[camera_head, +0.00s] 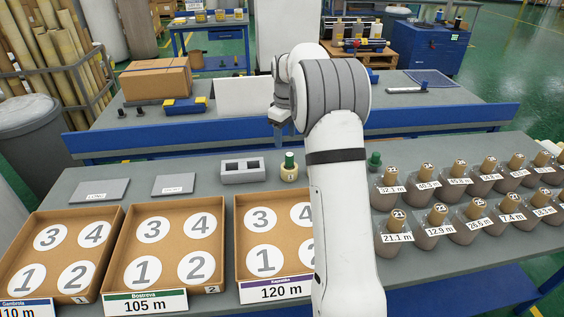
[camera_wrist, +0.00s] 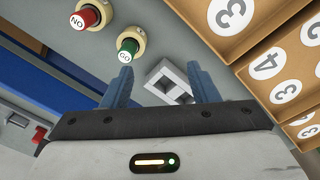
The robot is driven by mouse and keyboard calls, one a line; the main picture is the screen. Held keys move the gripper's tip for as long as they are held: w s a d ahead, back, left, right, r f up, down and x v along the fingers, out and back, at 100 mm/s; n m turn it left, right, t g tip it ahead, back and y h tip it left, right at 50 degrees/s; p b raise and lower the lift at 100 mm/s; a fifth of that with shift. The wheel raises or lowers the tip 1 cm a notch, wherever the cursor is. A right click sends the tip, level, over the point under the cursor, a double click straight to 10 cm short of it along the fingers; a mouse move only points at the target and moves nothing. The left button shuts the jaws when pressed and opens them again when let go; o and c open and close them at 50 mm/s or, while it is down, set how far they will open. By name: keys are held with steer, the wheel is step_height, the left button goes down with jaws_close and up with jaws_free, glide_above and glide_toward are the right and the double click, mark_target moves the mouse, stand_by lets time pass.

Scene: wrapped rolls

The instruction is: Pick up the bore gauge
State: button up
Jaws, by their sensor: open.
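Two plug-like pieces with beige collars show in the wrist view. One has a green top marked GO (camera_wrist: 127,47) and one a red top marked NO (camera_wrist: 84,18). I cannot tell for certain which piece is the bore gauge. In the head view the green-topped piece (camera_head: 289,168) stands upright on the near table; the red one is not seen there. My gripper (camera_wrist: 163,75) is open and empty, its fingers apart. A grey block with two square openings (camera_wrist: 154,85) shows between and beyond the fingers, and also in the head view (camera_head: 230,178).
Brown numbered trays (camera_head: 121,225) line the front left of the near table (camera_head: 215,160). A dark green piece (camera_head: 374,159) stands beside my arm. A blue-edged bench (camera_head: 430,121) stands behind.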

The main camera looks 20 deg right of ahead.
steer(key=n, duration=0.2)
glide_above(289, 154)
steer(key=shift+g, duration=0.3)
steer(key=f, duration=0.7)
steer(key=shift+s+d+f+p, duration=0.25)
steer(key=shift+p, duration=0.05)
steer(key=f, duration=0.2)
steer(key=f+p, duration=0.1)
steer(key=f, duration=0.4)
steer(key=shift+w+a+f+p, duration=0.15)
steer(key=shift+w+f+p, duration=0.15)
steer(key=shift+f+p, duration=0.1)
jaws_close()
